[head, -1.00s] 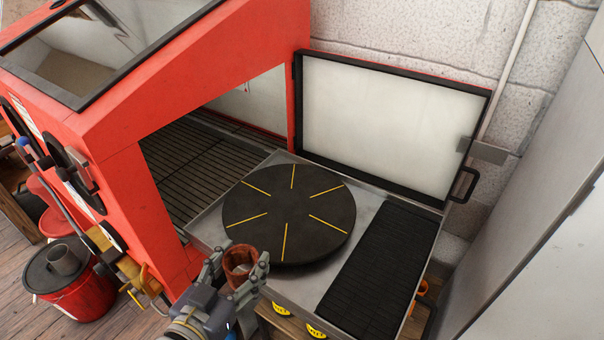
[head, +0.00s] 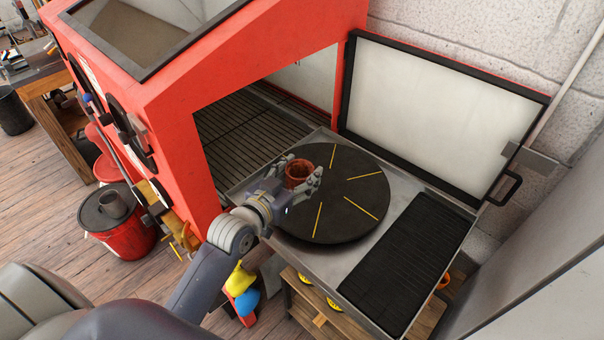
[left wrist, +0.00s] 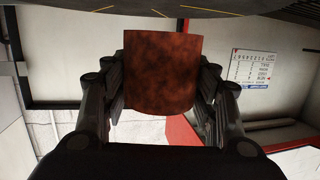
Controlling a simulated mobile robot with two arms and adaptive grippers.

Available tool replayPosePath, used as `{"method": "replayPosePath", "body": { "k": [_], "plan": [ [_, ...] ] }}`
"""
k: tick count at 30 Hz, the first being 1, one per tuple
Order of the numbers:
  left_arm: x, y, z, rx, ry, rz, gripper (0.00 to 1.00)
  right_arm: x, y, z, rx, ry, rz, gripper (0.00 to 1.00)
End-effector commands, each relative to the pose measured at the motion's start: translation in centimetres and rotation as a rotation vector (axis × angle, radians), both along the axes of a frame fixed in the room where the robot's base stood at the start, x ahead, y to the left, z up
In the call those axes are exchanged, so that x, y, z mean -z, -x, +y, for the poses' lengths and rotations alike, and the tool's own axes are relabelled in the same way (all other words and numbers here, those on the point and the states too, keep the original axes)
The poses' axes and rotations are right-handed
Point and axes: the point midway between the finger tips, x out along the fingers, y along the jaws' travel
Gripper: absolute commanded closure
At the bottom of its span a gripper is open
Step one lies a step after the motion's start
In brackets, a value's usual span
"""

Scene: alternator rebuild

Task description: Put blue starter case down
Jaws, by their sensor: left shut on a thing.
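My left gripper (head: 298,182) is shut on a rust-brown, open-topped cylindrical case (head: 299,170). The case shows no blue. In the head view it is upright over the left part of the black round turntable (head: 345,205) with yellow lines. The left wrist view shows the case (left wrist: 162,75) between both fingers, with the dark turntable edge (left wrist: 215,12) along the top of the picture. I cannot tell whether the case touches the turntable. My right gripper is not in view.
The turntable sits on a metal tray (head: 325,260) beside a black ribbed mat (head: 405,270). A red cabinet (head: 170,110) opens at the left, and its door (head: 430,115) stands open behind. A red bucket (head: 130,235) stands on the floor. Yellow and blue items (head: 246,302) lie below the tray.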

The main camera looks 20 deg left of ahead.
Motion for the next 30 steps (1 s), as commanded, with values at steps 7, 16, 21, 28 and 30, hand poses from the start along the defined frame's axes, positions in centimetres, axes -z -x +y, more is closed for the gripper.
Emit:
{"method": "replayPosePath", "body": {
  "k": [7, 16, 21, 28, 30],
  "plan": [
    [-0.1, -2.0, 0.3, 0.001, 0.001, -0.007, 1.0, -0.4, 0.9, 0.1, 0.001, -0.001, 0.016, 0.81],
    [3.0, -2.0, 0.3, 0.0, 0.002, -0.006, 1.0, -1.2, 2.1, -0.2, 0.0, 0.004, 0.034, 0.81],
    [3.4, -2.0, 0.3, 0.0, 0.001, -0.009, 1.0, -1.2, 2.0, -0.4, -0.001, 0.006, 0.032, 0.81],
    [3.6, -2.0, 0.3, 0.0, 0.001, -0.008, 1.0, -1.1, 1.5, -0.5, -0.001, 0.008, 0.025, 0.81],
    [4.1, -1.9, 0.3, 0.001, 0.001, 0.0, 0.43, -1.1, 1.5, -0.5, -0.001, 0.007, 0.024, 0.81]
  ]
}}
